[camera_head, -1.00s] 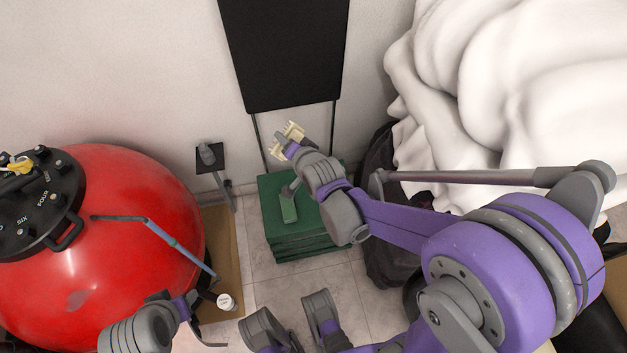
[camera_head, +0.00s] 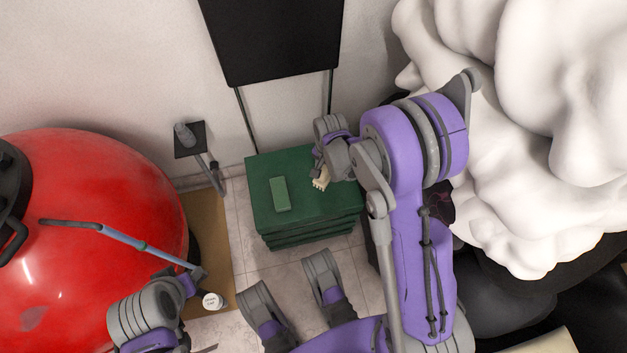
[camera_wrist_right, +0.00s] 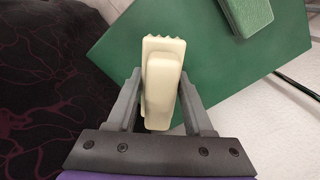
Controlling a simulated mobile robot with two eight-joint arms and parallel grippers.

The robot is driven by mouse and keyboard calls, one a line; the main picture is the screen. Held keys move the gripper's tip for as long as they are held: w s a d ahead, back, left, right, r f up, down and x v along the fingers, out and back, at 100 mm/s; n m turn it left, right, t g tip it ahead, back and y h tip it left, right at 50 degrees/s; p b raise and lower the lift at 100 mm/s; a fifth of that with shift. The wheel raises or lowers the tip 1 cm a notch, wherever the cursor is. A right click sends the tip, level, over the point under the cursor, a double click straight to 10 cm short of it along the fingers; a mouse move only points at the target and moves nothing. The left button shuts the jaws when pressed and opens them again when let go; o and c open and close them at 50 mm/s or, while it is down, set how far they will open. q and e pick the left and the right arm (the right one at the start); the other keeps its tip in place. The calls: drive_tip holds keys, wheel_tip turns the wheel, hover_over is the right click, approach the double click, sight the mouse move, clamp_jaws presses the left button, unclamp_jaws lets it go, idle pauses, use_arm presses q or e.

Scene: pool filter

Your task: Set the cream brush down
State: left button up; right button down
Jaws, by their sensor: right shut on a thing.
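The cream brush (camera_head: 320,181) is in my right gripper (camera_head: 318,172), at the right part of the green stack's top (camera_head: 263,212) in the head view. In the right wrist view the brush (camera_wrist_right: 162,85) sits between the two grey fingers (camera_wrist_right: 160,104), its toothed end pointing away from the wrist. I cannot tell whether the brush touches the green top. My left gripper (camera_head: 197,277) is at the lower left, at the end of a blue-handled rod (camera_head: 140,245); its jaws are too small to read.
A green block (camera_head: 280,194) lies on the stack, left of the brush. A red tank (camera_head: 90,240) stands left, with a white-lidded container (camera_head: 213,301) near it. A black panel (camera_head: 272,40) is behind the stack. Large white bulky material (camera_head: 540,120) fills the right.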

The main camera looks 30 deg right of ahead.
wheel_tip(320, 180, down, 8)
drive_tip(key=shift+r+b, duration=0.25)
drive_tip(key=shift+b, duration=0.75)
drive_tip(key=shift+f, duration=0.1)
drive_tip(key=shift+c, duration=1.4)
unclamp_jaws()
